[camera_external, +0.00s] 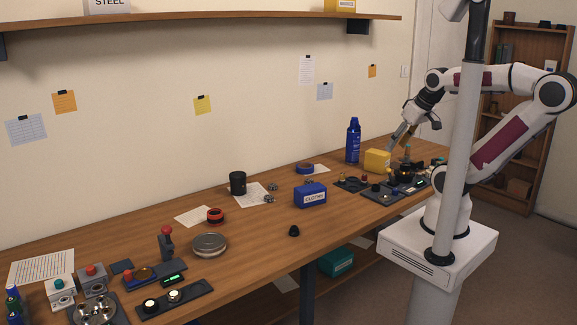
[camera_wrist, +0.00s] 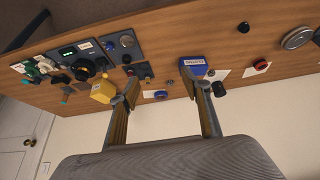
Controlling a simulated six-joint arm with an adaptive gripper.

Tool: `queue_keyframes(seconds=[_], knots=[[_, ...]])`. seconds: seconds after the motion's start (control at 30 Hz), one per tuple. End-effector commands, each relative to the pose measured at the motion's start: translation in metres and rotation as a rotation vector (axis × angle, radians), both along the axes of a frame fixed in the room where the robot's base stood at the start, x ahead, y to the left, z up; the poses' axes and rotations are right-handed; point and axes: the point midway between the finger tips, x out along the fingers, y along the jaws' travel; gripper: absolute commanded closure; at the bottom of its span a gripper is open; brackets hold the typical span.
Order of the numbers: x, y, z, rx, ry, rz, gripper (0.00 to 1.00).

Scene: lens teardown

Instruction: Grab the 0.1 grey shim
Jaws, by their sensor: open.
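I cannot make out a grey shim marked 0.1 in either view; at this size no small part can be read as it. My gripper (camera_external: 400,141) is at the far right end of the bench, raised above the yellow box (camera_external: 377,160) and the dark trays (camera_external: 381,195). In the wrist view my gripper (camera_wrist: 160,84) has its two fingers spread wide with nothing between them. Beyond the fingers lie the yellow box (camera_wrist: 103,91) at left and the blue box (camera_wrist: 194,66) at right.
A blue bottle (camera_external: 353,141) stands upright behind the yellow box. The blue cloths box (camera_external: 310,195), a black cylinder (camera_external: 238,183), a red-and-black ring (camera_external: 215,215) and a round metal tin (camera_external: 209,245) sit further left. Bare wood (camera_external: 255,235) lies at the front middle.

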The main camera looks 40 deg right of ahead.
Motion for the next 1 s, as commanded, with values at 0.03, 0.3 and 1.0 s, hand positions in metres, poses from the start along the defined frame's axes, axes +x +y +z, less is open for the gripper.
queue_keyframes(seconds=[0.03, 0.3, 1.0], knots=[[0.000, 0.000, 0.000, 0.000, 0.000, 0.000, 0.53], [0.008, 0.006, 0.001, 0.013, -0.008, 0.012, 0.53], [0.140, 0.097, 0.009, 0.199, -0.152, 0.111, 0.53]])
